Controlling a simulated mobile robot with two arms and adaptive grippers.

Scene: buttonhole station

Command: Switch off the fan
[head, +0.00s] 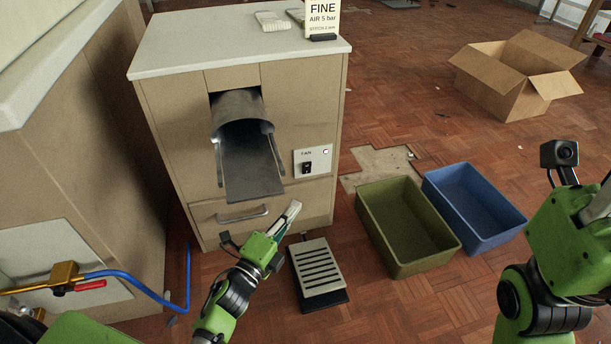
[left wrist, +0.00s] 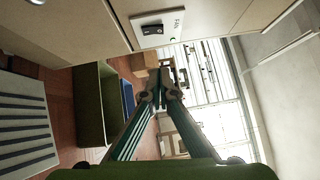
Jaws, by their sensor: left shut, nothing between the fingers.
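The fan's white panel (head: 312,161) is on the front of the beige cabinet, right of the metal chute. It carries the label FAN, a black switch (head: 307,167) and a small pale round lamp (head: 326,152) that looks bright. In the left wrist view the panel (left wrist: 172,22) and switch (left wrist: 152,30) show at the top. My left gripper (head: 295,206) is shut and empty, below the panel and apart from it. Its fingertips meet in the left wrist view (left wrist: 159,95). My right gripper (head: 601,207) is cut off by the right edge, so its jaws cannot be judged.
A metal chute (head: 252,170) sticks out of the cabinet (head: 175,110), above a drawer handle (head: 242,215). A slotted pedal (head: 318,268) is on the floor. A green bin (head: 377,228), a blue bin (head: 475,190) and a cardboard box (head: 490,82) stand to the right.

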